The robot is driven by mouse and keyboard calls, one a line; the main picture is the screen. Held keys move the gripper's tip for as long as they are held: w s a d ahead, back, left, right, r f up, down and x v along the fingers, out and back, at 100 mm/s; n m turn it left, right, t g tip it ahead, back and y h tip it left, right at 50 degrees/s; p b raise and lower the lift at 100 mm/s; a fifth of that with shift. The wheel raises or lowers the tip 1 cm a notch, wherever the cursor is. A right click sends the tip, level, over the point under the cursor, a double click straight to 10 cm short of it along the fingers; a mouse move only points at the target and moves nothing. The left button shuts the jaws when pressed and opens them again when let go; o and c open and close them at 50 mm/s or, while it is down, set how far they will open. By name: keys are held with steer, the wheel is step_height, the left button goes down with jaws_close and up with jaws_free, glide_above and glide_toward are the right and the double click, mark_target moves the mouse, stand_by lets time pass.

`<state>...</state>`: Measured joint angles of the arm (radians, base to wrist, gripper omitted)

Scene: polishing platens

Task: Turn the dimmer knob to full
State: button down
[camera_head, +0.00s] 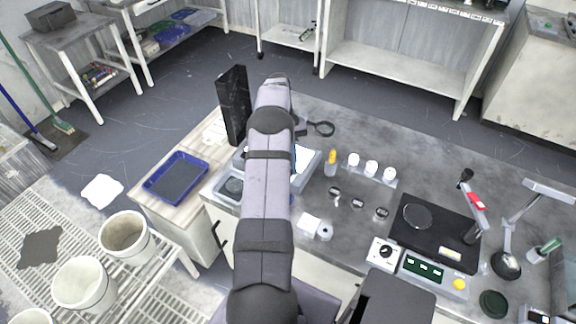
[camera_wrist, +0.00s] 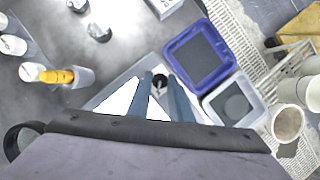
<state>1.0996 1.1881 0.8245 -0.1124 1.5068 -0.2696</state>
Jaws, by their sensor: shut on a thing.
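The dimmer knob (camera_wrist: 160,81) is a small dark round knob on a pale light box (camera_wrist: 128,76), seen in the wrist view. My gripper (camera_wrist: 159,84) has its two blue-grey fingers on either side of the knob and is shut on it. White bright panel areas show on both sides of the fingers. In the head view, part of the light box (camera_head: 312,169) shows beside my arm, which hides the knob and fingertips. The knob's exact angle cannot be read.
A blue tray (camera_head: 151,190) and a pale tray with a dark disc (camera_head: 223,198) lie left of the arm. A tall black block (camera_head: 233,120) stands behind. A yellow-topped bottle (camera_head: 331,170) and several white jars stand right. A white control box with another knob (camera_head: 377,262) is farther right.

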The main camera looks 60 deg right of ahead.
steer(key=c, duration=1.6)
jaws_free()
steer(key=shift+r, duration=0.1)
steer(key=shift+b+v, duration=0.4)
steer(key=shift+v, duration=0.45)
steer(key=v, duration=0.3)
steer(key=shift+w+r+p, duration=0.1)
steer(key=shift+r+p, duration=0.2)
steer(key=shift+r, duration=0.1)
steer(key=p+v, duration=0.1)
steer(key=p, duration=0.1)
steer(key=shift+w+d+r+p, duration=0.15)
steer(key=shift+r+p, duration=0.15)
steer(key=shift+p, duration=0.05)
steer(key=shift+w, duration=0.1)
